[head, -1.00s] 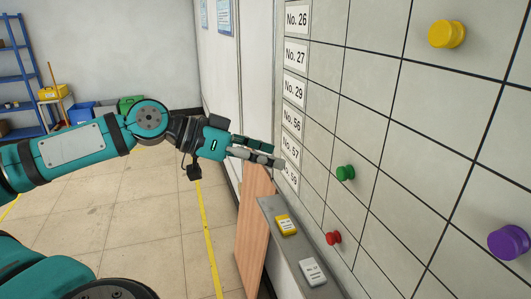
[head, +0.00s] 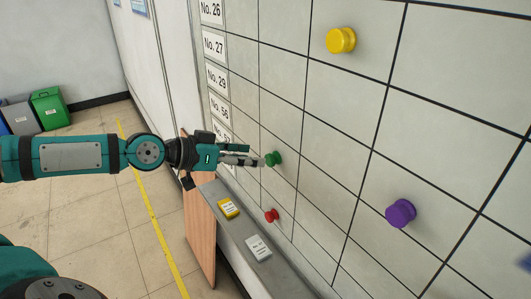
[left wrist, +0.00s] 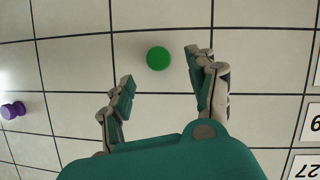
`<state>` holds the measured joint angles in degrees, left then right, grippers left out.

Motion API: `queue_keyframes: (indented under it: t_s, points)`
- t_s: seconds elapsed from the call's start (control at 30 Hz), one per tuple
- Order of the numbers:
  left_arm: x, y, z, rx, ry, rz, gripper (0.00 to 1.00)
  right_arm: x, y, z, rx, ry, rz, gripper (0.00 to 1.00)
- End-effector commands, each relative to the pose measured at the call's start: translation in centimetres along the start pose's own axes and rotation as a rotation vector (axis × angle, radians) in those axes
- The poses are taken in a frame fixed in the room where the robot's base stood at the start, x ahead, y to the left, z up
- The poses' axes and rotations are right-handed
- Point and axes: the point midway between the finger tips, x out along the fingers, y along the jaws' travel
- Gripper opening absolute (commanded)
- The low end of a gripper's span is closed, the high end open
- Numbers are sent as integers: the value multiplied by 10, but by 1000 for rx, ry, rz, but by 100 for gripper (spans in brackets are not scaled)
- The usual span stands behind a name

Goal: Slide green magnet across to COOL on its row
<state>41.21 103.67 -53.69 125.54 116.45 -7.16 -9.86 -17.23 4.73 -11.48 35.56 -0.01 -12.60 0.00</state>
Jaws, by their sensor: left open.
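The green magnet (head: 274,159) sits on the gridded whiteboard (head: 290,60), in a column near the row labels. It also shows in the left wrist view (left wrist: 158,58), just beyond and between my fingertips. My left gripper (head: 262,160) is open, its fingers pointing at the board close to the green magnet. In the left wrist view my left gripper (left wrist: 165,83) has one finger on each side, with a gap between the fingers and the magnet. Whether a finger touches the board cannot be told. No COOL heading is in view. My right gripper is not in view.
A yellow magnet (head: 341,40), a purple magnet (head: 400,213) and a red magnet (head: 271,215) are on the board. Number labels (head: 214,44) run down its left side. A ledge (head: 236,232) below holds a yellow item (head: 229,208) and a white item (head: 258,247).

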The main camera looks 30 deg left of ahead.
Motion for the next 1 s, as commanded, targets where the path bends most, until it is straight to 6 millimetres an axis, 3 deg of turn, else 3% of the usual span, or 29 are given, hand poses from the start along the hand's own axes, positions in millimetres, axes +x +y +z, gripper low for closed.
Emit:
queue_keyframes:
  t_s: [0.37,0.6,1.0]
  points:
    - [25,0,6,-5,-3,6,58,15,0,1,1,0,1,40]
    - [35,-6,6,-4,-2,-11,58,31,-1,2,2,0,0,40]
    - [51,0,3,-4,0,3,58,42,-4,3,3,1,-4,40]
